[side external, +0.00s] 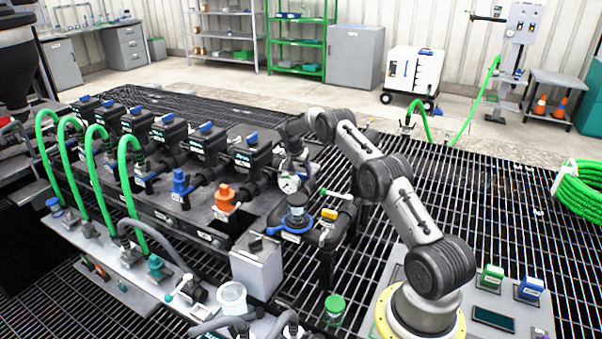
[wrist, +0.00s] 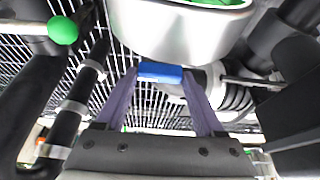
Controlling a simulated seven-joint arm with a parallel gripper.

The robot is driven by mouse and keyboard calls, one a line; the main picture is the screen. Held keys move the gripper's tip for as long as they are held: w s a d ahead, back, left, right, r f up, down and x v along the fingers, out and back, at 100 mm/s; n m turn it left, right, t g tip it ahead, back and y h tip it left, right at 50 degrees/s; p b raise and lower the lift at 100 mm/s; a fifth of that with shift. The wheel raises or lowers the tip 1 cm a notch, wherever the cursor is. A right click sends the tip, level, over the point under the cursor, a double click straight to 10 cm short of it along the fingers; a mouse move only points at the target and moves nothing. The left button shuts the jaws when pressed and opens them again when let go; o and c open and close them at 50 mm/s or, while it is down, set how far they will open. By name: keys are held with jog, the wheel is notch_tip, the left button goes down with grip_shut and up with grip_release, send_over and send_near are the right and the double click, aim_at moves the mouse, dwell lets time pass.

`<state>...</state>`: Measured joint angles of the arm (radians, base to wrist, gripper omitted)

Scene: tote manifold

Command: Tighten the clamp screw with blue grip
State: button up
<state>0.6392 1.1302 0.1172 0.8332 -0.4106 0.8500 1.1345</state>
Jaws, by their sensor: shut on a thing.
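In the wrist view the blue grip (wrist: 160,71) of the clamp screw sits between the two fingertips of my gripper (wrist: 162,76). The fingers are shut on its two ends. The grip lies crosswise, just below a pale rounded housing (wrist: 185,30). The screw's shaft and the rest of the clamp are hidden or not clear. In the side external view my gripper (side external: 291,150) is small and dark, above a round white gauge (side external: 289,184) at the right end of the manifold. The held grip cannot be made out there.
A green knob (wrist: 63,30) and dark pipes crowd the left of the wrist view. A ribbed hose fitting (wrist: 235,98) is close on the right. In the side external view a row of black valves with blue levers (side external: 206,127) stands to the left, and green hoses (side external: 128,175) arch up.

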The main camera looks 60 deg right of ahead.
jog(key=shift+m, duration=0.3)
jog(key=o, duration=1.4)
jog(key=shift+r, duration=0.1)
jog(key=v, duration=1.3)
jog(key=shift+w+a+r, duration=0.1)
jog(key=shift+w+r, duration=0.05)
jog(key=shift+r, duration=0.15)
